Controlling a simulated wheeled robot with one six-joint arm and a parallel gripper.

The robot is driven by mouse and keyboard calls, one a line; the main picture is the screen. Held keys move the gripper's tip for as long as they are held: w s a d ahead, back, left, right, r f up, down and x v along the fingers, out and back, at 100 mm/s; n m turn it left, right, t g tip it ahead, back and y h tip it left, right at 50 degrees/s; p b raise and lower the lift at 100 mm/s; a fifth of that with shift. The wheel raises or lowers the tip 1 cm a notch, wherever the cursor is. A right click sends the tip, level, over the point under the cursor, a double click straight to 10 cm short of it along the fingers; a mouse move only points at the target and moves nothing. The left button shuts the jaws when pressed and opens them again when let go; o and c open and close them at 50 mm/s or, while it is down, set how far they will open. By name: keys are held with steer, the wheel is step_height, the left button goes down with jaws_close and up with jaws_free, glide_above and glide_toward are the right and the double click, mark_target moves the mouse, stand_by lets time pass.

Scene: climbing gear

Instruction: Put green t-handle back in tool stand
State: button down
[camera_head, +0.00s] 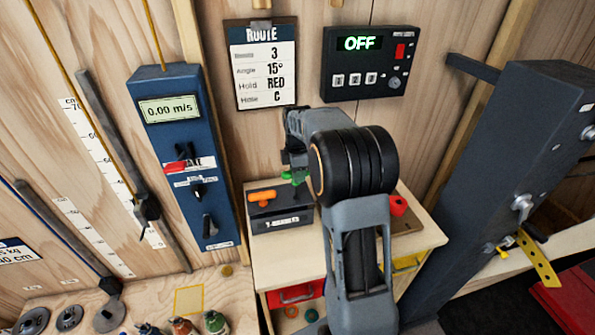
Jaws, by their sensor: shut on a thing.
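The green t-handle (297,177) shows as a small green shape just below the jaws of my gripper (294,168). My gripper is shut on it, above the right end of the dark tool stand (288,223). The stand sits on a small wooden cabinet top, and an orange t-handle (262,196) stands in its left part. My arm hides part of the gripper. I cannot tell whether the green handle's shaft is inside a hole of the stand.
A red knob-like object (398,205) lies right of my arm on the cabinet top (427,234). A blue meter box (180,140), a route clipboard (262,65) and a black control box reading OFF (365,64) hang behind. A dark column (505,150) stands at the right.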

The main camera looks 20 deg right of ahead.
step_height(320, 180, down, 7)
steer(key=b, duration=0.4)
steer(key=shift+r, duration=0.2)
steer(key=c, duration=0.8)
jaws_free()
steer(key=shift+c, duration=0.2)
